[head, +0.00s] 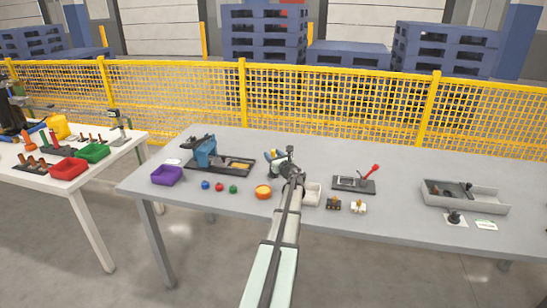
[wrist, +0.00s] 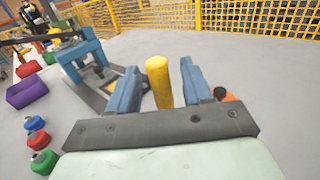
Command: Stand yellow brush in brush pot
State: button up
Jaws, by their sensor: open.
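My gripper (wrist: 161,70) is open. Its two blue fingers stand on either side of an upright yellow cylinder (wrist: 157,84), which looks like the yellow brush's handle. A gap shows on the right side of it; whether the left finger touches is unclear. The lower part of the cylinder is hidden behind the gripper body. In the head view my gripper (head: 290,158) is over the middle of the grey table, and the brush is hard to make out there. A round orange item (head: 263,191), possibly the brush pot, stands left of my arm; I cannot tell for sure.
A blue press-like fixture (head: 205,152) and a purple bin (head: 166,175) stand to the left, with small coloured knobs (head: 219,187) in front. A white tray (head: 313,194) is right of my arm. A red-handled fixture (head: 355,184) and a grey tray (head: 465,197) lie farther right.

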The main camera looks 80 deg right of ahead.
jog(key=v, duration=1.2)
jog(key=shift+w, duration=0.1)
